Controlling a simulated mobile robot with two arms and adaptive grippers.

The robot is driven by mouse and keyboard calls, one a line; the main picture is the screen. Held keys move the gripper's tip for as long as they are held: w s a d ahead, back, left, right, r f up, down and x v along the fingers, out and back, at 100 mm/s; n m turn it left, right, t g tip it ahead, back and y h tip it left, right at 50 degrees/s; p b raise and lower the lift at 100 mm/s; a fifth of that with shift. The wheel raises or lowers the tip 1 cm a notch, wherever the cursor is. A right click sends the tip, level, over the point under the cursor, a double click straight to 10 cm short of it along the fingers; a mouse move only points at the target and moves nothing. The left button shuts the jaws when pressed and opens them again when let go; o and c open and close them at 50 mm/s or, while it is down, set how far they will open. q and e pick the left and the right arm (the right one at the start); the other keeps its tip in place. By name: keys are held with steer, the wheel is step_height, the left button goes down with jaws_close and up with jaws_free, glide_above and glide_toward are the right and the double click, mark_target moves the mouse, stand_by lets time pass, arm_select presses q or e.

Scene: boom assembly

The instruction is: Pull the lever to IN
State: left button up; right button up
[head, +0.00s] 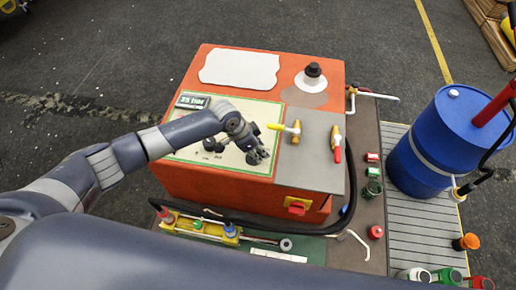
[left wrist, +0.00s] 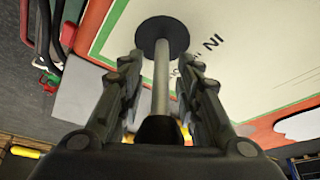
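The lever (left wrist: 161,80) shows in the left wrist view as a grey rod. It rises from a round black base (left wrist: 163,36) on a cream panel and ends in a dark knob (left wrist: 160,130). The letters "IN" are on the panel to the right of the base. My left gripper (left wrist: 160,75) is open, with one finger on each side of the rod and gaps visible. In the head view my left gripper (head: 258,156) is over the right part of the panel (head: 190,150) and largely hides the lever. My right gripper is not in view.
The panel is on an orange machine (head: 240,60). A yellow-handled valve (head: 284,128) and a red-handled valve (head: 337,145) stand close to the right of my left gripper. A black hose (head: 345,205) curves around the machine's front. A blue barrel (head: 435,140) stands at right.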

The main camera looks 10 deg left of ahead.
arm_select(q)
steer(key=shift+c, duration=0.2)
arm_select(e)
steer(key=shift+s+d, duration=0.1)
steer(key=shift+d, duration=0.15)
arm_select(q)
jaws_close()
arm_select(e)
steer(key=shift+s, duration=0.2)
